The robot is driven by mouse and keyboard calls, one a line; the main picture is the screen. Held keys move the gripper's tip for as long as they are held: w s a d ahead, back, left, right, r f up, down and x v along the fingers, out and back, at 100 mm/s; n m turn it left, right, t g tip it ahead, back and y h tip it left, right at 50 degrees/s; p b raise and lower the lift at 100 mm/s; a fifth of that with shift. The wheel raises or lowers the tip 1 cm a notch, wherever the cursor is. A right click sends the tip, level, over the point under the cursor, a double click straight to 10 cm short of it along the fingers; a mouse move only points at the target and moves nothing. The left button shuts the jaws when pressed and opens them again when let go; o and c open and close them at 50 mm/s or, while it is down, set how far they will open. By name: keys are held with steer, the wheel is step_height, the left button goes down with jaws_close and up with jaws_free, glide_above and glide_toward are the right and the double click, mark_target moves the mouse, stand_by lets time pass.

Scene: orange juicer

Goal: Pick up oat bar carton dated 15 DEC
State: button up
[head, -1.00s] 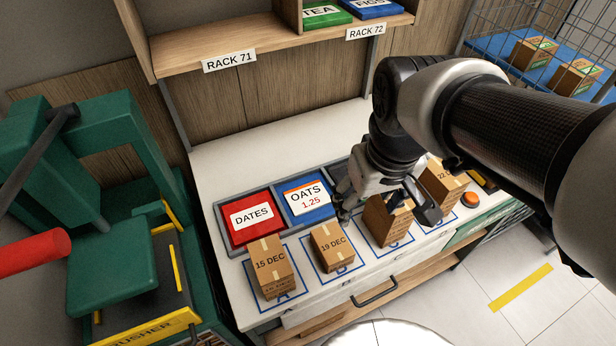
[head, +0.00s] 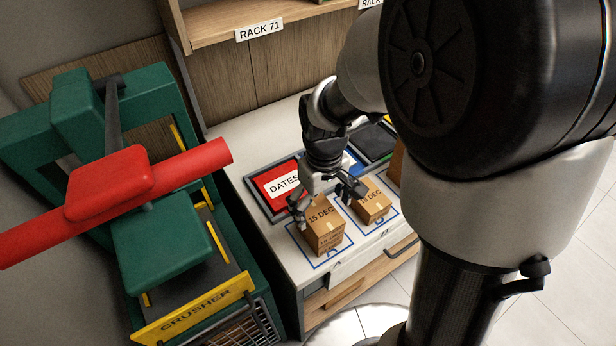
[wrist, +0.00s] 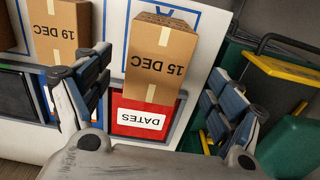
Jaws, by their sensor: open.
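The oat bar carton marked 15 DEC (head: 324,228) is a brown box with a pale tape strip, standing on the blue-outlined square A at the left end of the counter. It also shows upside down in the wrist view (wrist: 161,60), between and beyond my fingers. My gripper (head: 326,203) is open and empty, above and behind this carton. In the wrist view its two fingers (wrist: 158,98) are spread wider than the carton. I cannot tell whether a finger touches it.
The 19 DEC carton (head: 371,205) stands close to the right on square B. A red DATES tray (head: 268,188) lies behind. The green crusher (head: 160,240) with its red handle (head: 200,160) stands left of the counter. My arm hides the counter's right part.

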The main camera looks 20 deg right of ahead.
mark_target(320, 213)
steer(key=f+b, duration=0.1)
steer(key=f, duration=0.3)
steer(key=f+b, duration=0.1)
steer(key=f, duration=0.1)
steer(key=shift+w+f+b, duration=0.3)
steer(key=shift+w+f, duration=0.05)
steer(key=shift+w, duration=0.05)
steer(key=shift+r, duration=0.1)
steer(key=shift+c, duration=0.5)
steer(key=c, duration=1.2)
steer(key=shift+o, duration=0.2)
